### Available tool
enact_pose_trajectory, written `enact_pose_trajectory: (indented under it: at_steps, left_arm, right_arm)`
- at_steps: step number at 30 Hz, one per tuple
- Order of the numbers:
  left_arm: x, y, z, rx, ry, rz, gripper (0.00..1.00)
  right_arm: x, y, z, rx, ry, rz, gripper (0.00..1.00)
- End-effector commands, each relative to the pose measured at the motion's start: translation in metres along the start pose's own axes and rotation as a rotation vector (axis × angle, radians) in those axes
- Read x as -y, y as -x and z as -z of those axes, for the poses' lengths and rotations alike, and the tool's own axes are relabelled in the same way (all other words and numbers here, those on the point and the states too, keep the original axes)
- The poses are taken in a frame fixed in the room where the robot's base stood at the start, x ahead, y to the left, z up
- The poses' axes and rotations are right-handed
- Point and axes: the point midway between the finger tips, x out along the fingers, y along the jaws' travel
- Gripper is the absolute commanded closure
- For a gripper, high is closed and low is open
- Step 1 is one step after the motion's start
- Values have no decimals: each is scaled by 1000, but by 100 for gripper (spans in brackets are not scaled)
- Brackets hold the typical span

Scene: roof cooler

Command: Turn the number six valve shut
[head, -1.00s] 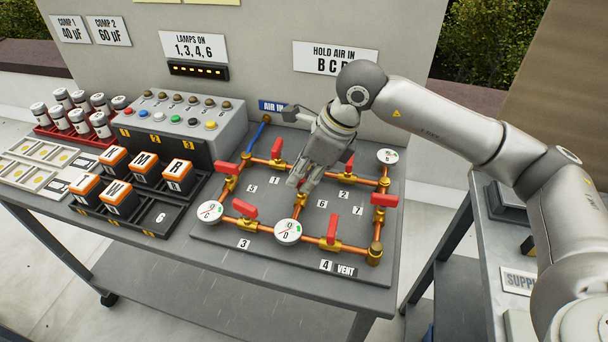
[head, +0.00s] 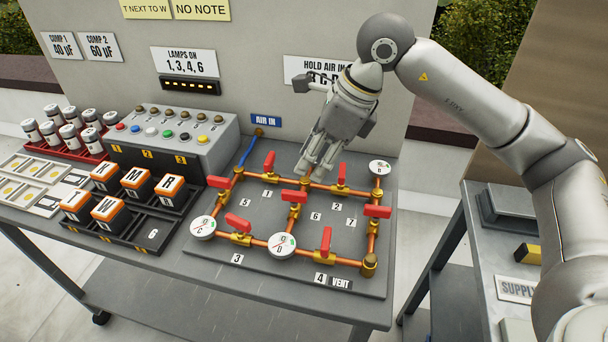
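The number six valve has a red handle (head: 297,196) on the middle front-to-back copper pipe, beside the label 6 (head: 315,216). Its handle lies across that pipe. My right gripper (head: 315,172) points down above the back pipe, behind and slightly right of the handle. The fingers look apart from the handle and hold nothing that I can see. Whether they are open or shut is too small to tell. My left gripper is not in view.
Other red handles stand close by, including valve 1 (head: 269,163), valve 2 (head: 341,172) and valve 7 (head: 378,211). Gauge D (head: 282,245) is in front. The back panel with its partly hidden sign (head: 300,70) rises behind my gripper.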

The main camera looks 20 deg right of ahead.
Motion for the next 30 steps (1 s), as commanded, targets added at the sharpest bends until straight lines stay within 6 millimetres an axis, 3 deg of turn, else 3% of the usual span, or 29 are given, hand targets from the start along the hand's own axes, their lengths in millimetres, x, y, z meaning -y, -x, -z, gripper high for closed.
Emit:
enact_pose_trajectory:
  at_steps: [7,23,30]
  left_arm:
    - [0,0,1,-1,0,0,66]
    - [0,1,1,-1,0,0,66]
    - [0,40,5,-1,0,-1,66]
  right_arm:
    - [0,26,0,1,-1,0,66]
    - [0,29,0,0,0,0,66]
    - [0,65,-16,0,0,0,66]
